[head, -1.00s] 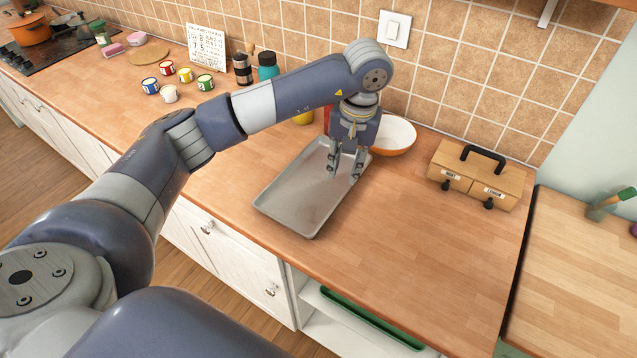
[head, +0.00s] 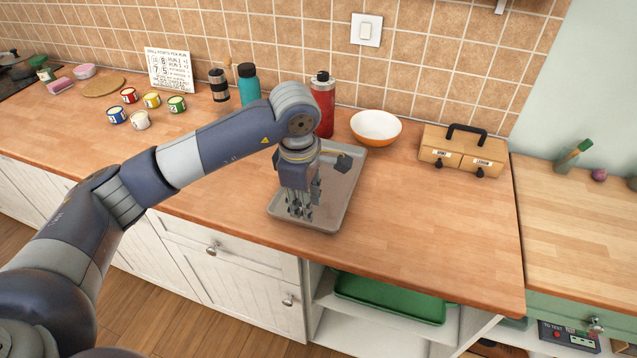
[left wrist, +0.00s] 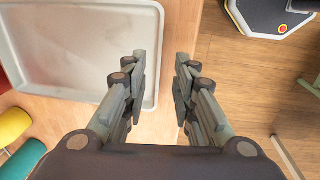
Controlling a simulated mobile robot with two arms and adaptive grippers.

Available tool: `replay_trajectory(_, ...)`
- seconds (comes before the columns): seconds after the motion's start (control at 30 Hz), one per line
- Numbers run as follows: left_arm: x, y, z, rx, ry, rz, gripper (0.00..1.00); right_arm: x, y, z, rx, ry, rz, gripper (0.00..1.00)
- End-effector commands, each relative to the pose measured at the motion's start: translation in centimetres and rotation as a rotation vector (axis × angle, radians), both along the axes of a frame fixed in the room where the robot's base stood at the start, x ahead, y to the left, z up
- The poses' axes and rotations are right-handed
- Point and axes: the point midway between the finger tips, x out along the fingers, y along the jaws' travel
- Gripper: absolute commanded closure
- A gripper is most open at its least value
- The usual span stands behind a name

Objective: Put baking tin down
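The baking tin (head: 346,192) is a shallow grey rectangular tray lying on the wooden counter. Its near end is close to the counter's front edge. My left gripper (head: 302,212) points down over the tin's near left part and hides some of it. In the left wrist view the tin (left wrist: 75,45) fills the upper left. My right gripper is not in view.
Behind the tin stand a red bottle (head: 322,104), a white and orange bowl (head: 376,128) and a teal bottle (head: 248,85). A wooden drawer box (head: 462,152) is to the right. Several small paint cans (head: 140,120) are at left. The counter's front right is clear.

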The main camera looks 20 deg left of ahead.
Motion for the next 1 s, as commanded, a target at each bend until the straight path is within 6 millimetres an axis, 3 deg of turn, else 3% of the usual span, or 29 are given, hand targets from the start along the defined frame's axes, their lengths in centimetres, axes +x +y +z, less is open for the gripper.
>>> replay_trajectory(0.1, 0.1, 0.0, -1.6, 0.000, 0.004, -0.001, 0.74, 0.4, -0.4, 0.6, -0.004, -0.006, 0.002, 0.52)
replay_trajectory(0.33, 0.4, -0.1, -3.2, 0.000, 0.004, -0.002, 0.74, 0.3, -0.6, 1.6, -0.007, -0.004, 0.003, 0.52)
replay_trajectory(0.6, 1.1, -0.4, -7.0, 0.000, 0.002, -0.002, 0.74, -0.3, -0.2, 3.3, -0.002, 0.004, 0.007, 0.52)
replay_trajectory(0.9, 1.2, -0.3, -7.7, 0.001, 0.000, -0.003, 0.74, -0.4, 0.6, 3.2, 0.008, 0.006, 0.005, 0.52)
replay_trajectory(1.0, 1.2, -0.3, -7.7, 0.001, 0.000, -0.003, 0.97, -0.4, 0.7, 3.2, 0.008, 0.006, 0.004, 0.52)
